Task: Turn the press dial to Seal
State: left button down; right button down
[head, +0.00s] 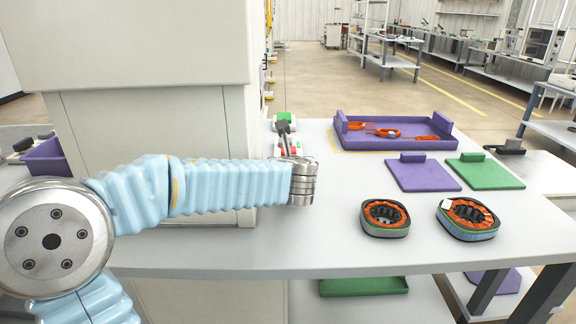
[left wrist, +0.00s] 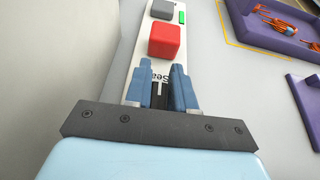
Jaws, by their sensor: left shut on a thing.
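In the left wrist view, my left gripper (left wrist: 162,70) is shut on the dark press dial (left wrist: 160,95). Its two blue fingers stand on either side of the dial, which they largely hide. The white control panel (left wrist: 137,68) carries a label beginning "Sea" just beyond the dial; the rest of the label is covered by a finger. I cannot tell exactly where the dial points. In the head view, my left arm reaches in from the left to the panel area; the dial cannot be made out there. My right gripper is not in view.
A red button (left wrist: 165,40), a grey button (left wrist: 162,8) and a green light (left wrist: 183,17) lie beyond the dial. The large pale cabinet (head: 150,140) stands left. A purple tray (head: 440,143) with orange coils and two wound rings (head: 385,232) (head: 490,234) are on the table (head: 330,250).

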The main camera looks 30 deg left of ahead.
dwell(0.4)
pick_arm(q)
jog(key=c, duration=1)
grip_release()
jog(key=shift+c, duration=0.2)
jog(key=v, duration=1.3)
jog(key=shift+s+r, duration=0.2)
jog(key=shift+s, duration=0.25)
